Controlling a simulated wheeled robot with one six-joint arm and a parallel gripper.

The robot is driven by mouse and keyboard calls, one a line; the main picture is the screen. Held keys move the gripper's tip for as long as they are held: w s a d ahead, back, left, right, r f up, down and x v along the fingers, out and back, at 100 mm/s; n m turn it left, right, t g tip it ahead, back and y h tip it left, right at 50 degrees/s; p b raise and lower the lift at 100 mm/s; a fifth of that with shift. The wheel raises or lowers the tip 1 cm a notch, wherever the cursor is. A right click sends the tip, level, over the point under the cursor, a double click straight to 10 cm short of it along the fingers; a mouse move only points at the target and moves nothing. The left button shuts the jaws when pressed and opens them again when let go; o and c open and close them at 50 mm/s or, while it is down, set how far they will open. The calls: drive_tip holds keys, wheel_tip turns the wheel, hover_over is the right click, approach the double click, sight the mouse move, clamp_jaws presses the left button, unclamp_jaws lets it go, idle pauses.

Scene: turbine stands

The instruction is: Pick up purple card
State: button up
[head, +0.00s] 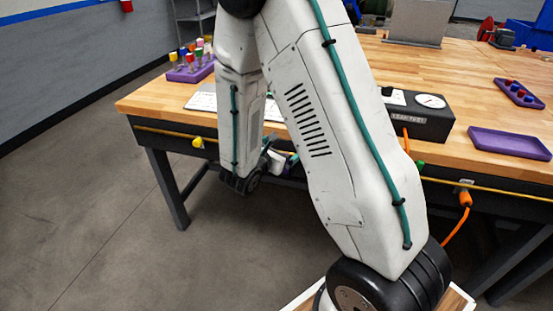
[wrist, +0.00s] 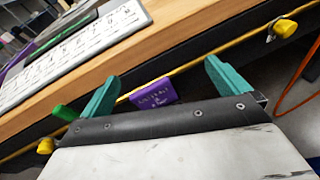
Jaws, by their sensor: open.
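The purple card (wrist: 154,93) with pale lettering shows in the wrist view, in front of the dark side of the bench just below a yellow cord. I cannot tell how it is held there. My gripper (wrist: 161,72) is open, with one teal finger to the left of the card and one to the right. The card shows between the fingers and neither finger visibly touches it. In the head view my gripper (head: 278,158) is at the bench's front edge, partly hidden by my arm. The card is not clearly visible there.
The wooden bench (head: 150,105) carries a white keyboard (wrist: 80,48), a black leak-test box (head: 420,117), a purple tray (head: 510,143) and a purple rack (head: 190,72). The yellow cord (wrist: 225,53) runs along its front with a yellow knob (wrist: 286,28). Floor before the bench is clear.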

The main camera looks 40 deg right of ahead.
wheel_tip(320, 180, down, 6)
drive_tip(key=w+a+n+t+y, duration=0.2)
drive_tip(key=n, duration=0.2)
drive_tip(key=f+x, duration=0.1)
drive_tip(key=x, duration=0.7)
drive_tip(key=shift+w+a, duration=0.25)
drive_tip(key=shift+a, duration=0.2)
drive_tip(key=shift+r, duration=0.1)
drive_tip(key=c, duration=0.7)
